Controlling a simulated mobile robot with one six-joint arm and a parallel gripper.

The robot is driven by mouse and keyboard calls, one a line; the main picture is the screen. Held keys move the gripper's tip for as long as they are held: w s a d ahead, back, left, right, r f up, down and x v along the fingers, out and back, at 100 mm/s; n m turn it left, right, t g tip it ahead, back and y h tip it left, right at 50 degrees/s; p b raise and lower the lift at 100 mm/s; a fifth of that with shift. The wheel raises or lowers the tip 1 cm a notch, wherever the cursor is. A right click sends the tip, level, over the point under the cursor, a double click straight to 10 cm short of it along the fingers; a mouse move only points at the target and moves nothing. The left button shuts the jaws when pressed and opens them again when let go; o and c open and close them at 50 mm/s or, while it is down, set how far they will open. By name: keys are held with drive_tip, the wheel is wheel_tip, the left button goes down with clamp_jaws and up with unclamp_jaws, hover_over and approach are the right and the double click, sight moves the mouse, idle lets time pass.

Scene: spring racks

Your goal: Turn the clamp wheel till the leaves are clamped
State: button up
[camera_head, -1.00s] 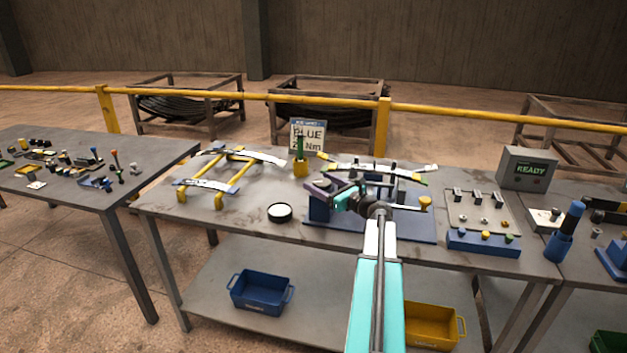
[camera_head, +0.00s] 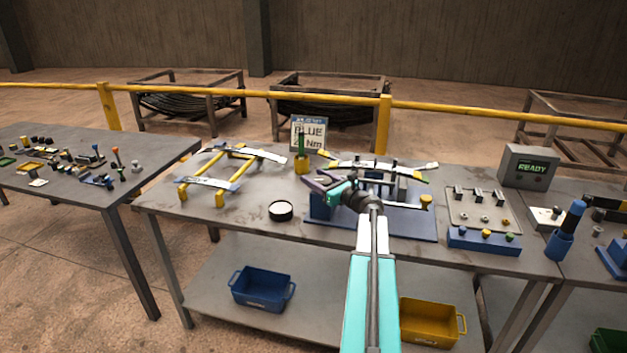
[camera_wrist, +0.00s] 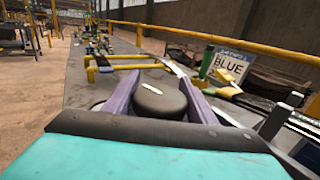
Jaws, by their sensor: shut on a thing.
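The clamp wheel (camera_wrist: 160,98) is a dark round disc with a small pale mark on top. In the wrist view it sits between the two purple fingers of my gripper, which is shut on it. In the head view my gripper (camera_head: 321,182) is at the left end of the blue clamp fixture (camera_head: 407,230), and my wrist hides part of it. Pale leaves (camera_head: 390,165) with yellow ends lie across the back of the fixture. I cannot tell how tightly they are pressed.
A yellow-railed rack (camera_head: 233,166) with leaves and a black round dish (camera_head: 280,211) are at left. A sign reading BLUE (camera_head: 309,133) and a green-handled tool (camera_head: 301,158) stand behind. A box reading READY (camera_head: 529,166) stands at right.

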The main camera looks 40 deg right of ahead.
sight(326, 176)
drive_tip(key=shift+w+a+f+y, duration=0.1)
drive_tip(key=shift+a+y, duration=0.05)
drive_tip(key=shift+y, duration=0.25)
drive_tip(key=shift+h, duration=0.4)
drive_tip(key=shift+h, duration=0.3)
drive_tip(key=shift+s+d+m+g+h+b, duration=0.1)
drive_tip(key=shift+d+m+g+h+b, duration=0.25)
drive_tip(key=shift+m+h+b, duration=0.7)
drive_tip(key=shift+s+d+m+g+h+b, duration=0.1)
drive_tip(key=shift+d+m+g+h+b, duration=0.25)
drive_tip(key=shift+m+h, duration=0.75)
drive_tip(key=shift+s+d+m+g+h+b, duration=0.1)
drive_tip(key=shift+d+m+g+h+b, duration=0.3)
drive_tip(key=shift+h, duration=1.15)
drive_tip(key=shift+s+d+m+g+h+b, duration=0.1)
drive_tip(key=shift+m+g+h+b, duration=0.3)
drive_tip(key=shift+m+h+b, duration=0.35)
drive_tip(key=shift+s+d+r+m+g+h+b, duration=0.15)
drive_tip(key=shift+m+g+h+b, duration=0.15)
drive_tip(key=shift+h, duration=0.2)
drive_tip(key=shift+d+r+m+g+h+b, duration=0.1)
drive_tip(key=shift+d+m+g+h+b, duration=0.05)
drive_tip(key=shift+m+g+h, duration=0.3)
drive_tip(key=shift+s+d+m+g+h+b, duration=0.2)
drive_tip(key=shift+m+g+h+b, duration=0.35)
drive_tip(key=shift+m+g+h, duration=0.2)
drive_tip(key=shift+s+d+m+g+h+b, duration=0.1)
drive_tip(key=shift+s+m+g+h+b, duration=0.1)
drive_tip(key=shift+m+g+h+b, duration=0.5)
